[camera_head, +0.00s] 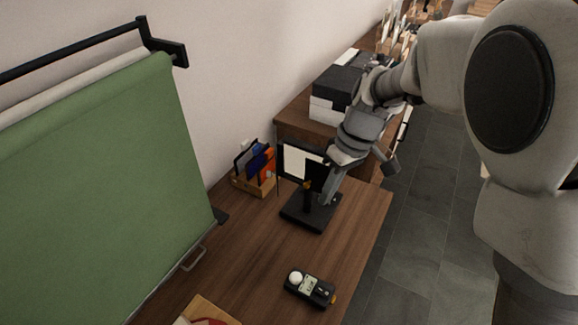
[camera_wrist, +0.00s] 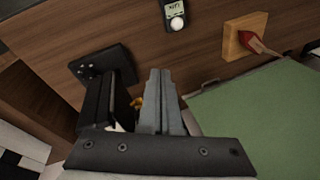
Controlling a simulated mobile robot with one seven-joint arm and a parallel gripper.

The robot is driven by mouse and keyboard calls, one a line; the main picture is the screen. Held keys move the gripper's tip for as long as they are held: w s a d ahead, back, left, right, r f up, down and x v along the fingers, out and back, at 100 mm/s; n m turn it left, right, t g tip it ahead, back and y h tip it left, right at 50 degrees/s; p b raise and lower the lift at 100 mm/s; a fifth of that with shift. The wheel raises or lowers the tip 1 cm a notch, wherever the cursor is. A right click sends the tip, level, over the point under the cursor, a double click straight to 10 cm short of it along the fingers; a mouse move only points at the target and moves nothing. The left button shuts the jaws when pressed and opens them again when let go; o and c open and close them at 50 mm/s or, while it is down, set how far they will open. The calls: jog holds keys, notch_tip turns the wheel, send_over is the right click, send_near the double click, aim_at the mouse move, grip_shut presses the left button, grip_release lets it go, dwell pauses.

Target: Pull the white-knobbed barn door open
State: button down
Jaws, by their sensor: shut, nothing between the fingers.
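A small black lamp with a pale lit panel (camera_head: 302,163) stands upright on a square black base (camera_head: 310,214) on the wooden table. In the wrist view its base (camera_wrist: 98,62) is at upper left. A dark barn-door flap (camera_wrist: 118,100) stands just left of my fingers. A yellow-orange bit shows by the lamp post in both views. No white knob can be made out for certain. My gripper (camera_wrist: 160,75) is shut and empty, beside the lamp on its right in the head view (camera_head: 326,198). I cannot tell whether it touches the flap.
A light meter (camera_head: 310,287) lies near the table's front. A wooden organizer (camera_head: 254,180) stands behind left of the lamp. A green backdrop (camera_head: 90,190) hangs at left. A wooden block with a red item (camera_wrist: 245,36) is at upper right. Bare table lies between lamp and meter.

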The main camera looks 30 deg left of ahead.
aim_at(272, 173)
jog(key=w+a+r+m+t+y, duration=0.1)
jog(key=w+r+m+t+y, duration=0.2)
jog(key=w+r+m+y, duration=0.25)
jog(key=x, duration=0.3)
jog(key=s+x, duration=0.1)
jog(key=x, duration=0.5)
jog(key=shift+s+a+r, duration=0.2)
jog(key=shift+s+a, duration=0.15)
jog(key=shift+s, duration=0.05)
jog(key=shift+s+a+r+p, duration=0.1)
jog(key=shift+s+a+p, duration=0.15)
jog(key=shift+s+a, duration=0.4)
jog(key=shift+s+a+r+p, duration=0.1)
jog(key=shift+s+a+p, duration=0.1)
jog(key=shift+s+a, duration=0.45)
jog(key=shift+a+m, duration=0.35)
jog(key=s+a+m+t+h+p, duration=0.3)
jog(key=a+m+t+p, duration=0.2)
jog(key=m+p, duration=0.3)
jog(key=shift+a+m+p, duration=0.35)
jog(key=shift+m+p, duration=0.05)
jog(key=shift+p, duration=1)
jog(key=shift+a, duration=0.1)
